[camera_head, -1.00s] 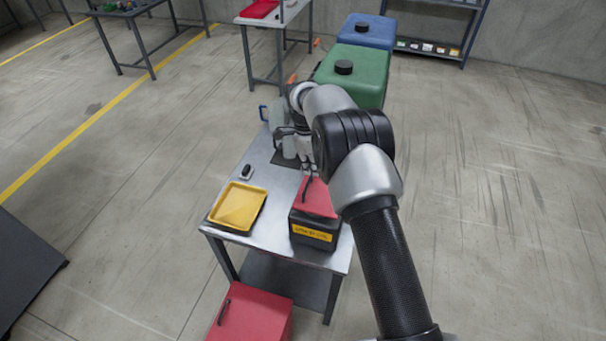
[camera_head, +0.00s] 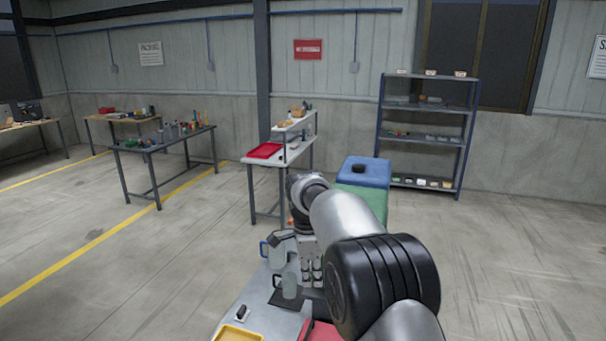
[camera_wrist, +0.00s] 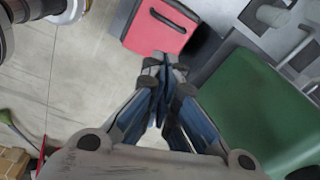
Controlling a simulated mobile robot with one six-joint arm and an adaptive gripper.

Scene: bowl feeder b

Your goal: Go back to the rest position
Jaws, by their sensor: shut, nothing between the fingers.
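My gripper (camera_wrist: 166,62) shows in the wrist view with its fingers together and nothing between them. It hangs in the air, apart from the things below. In that view a box with a red lid and black handle (camera_wrist: 160,25) lies beyond the fingertips, and a green container (camera_wrist: 255,110) is to the right. In the head view my arm reaches forward over the steel table (camera_head: 250,305) and hides part of it. The gripper's fingers are hard to make out there among the arm and jugs.
On the table are a clear jug (camera_head: 291,285), a dark mat (camera_head: 281,300), a small black-topped item (camera_head: 241,312) and a yellow tray (camera_head: 238,335). A blue container (camera_head: 363,171) stands behind the table. A shelf rack (camera_head: 428,130) stands at the wall. Floor at right is open.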

